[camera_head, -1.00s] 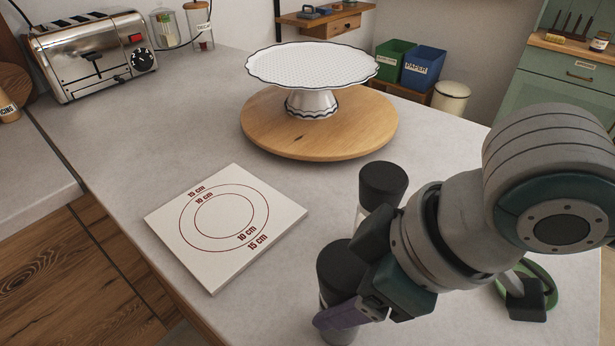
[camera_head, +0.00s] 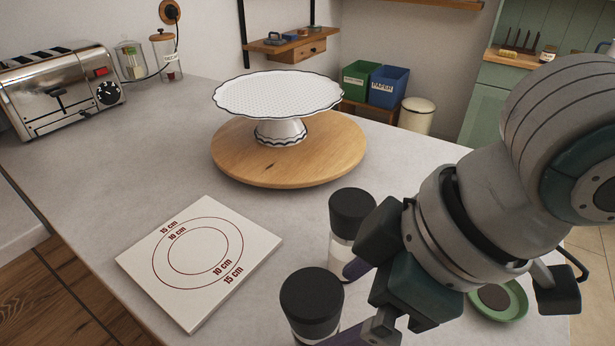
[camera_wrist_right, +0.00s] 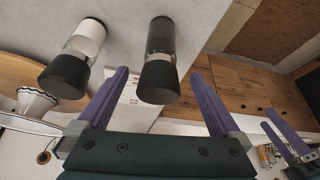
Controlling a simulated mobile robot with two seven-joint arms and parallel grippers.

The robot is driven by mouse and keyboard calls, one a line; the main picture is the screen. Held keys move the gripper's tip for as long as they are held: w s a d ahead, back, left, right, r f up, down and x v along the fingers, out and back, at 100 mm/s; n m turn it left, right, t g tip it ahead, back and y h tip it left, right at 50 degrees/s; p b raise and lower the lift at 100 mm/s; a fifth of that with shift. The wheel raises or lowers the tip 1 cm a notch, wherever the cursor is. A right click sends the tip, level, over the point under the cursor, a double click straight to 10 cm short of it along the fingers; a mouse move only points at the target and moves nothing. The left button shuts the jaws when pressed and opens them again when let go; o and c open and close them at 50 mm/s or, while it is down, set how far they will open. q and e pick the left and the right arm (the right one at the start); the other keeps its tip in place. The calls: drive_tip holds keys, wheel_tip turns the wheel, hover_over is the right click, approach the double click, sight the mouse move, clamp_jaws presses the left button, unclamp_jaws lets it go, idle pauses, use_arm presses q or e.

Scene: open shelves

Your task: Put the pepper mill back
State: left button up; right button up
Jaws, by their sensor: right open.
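Two black-capped mills stand upright on the grey counter in the head view. The nearer one, the pepper mill (camera_head: 311,300), shows a dark body in the right wrist view (camera_wrist_right: 160,75). The other mill (camera_head: 345,245) stands just behind it and has pale contents, clear in the right wrist view (camera_wrist_right: 85,40). My right gripper (camera_head: 367,299) is open and empty, to the right of the pepper mill. In the right wrist view its purple fingers (camera_wrist_right: 160,88) point toward the pepper mill, with a gap to either side.
A white cake stand (camera_head: 278,95) rests on a round wooden board (camera_head: 240,165) behind the mills. A square board with printed circles (camera_head: 200,262) lies to the left. A toaster (camera_head: 60,90) stands at the back left. A green dish (camera_head: 510,305) is partly behind my right arm.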

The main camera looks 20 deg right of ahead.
drive_tip(key=s+a+r+m+t, duration=0.1)
drive_tip(key=s+a+r, duration=0.15)
drive_tip(key=r, duration=0.35)
drive_tip(key=s+d+f+m+h, duration=0.3)
drive_tip(key=s+d+f+m, duration=0.2)
drive_tip(key=s+d, duration=0.3)
drive_tip(key=shift+d+f+m+g+p, duration=0.15)
drive_tip(key=shift+d+m+g+p, duration=0.2)
drive_tip(key=shift+d+m, duration=0.55)
drive_tip(key=shift+s+d, duration=0.2)
drive_tip(key=shift+d, duration=0.05)
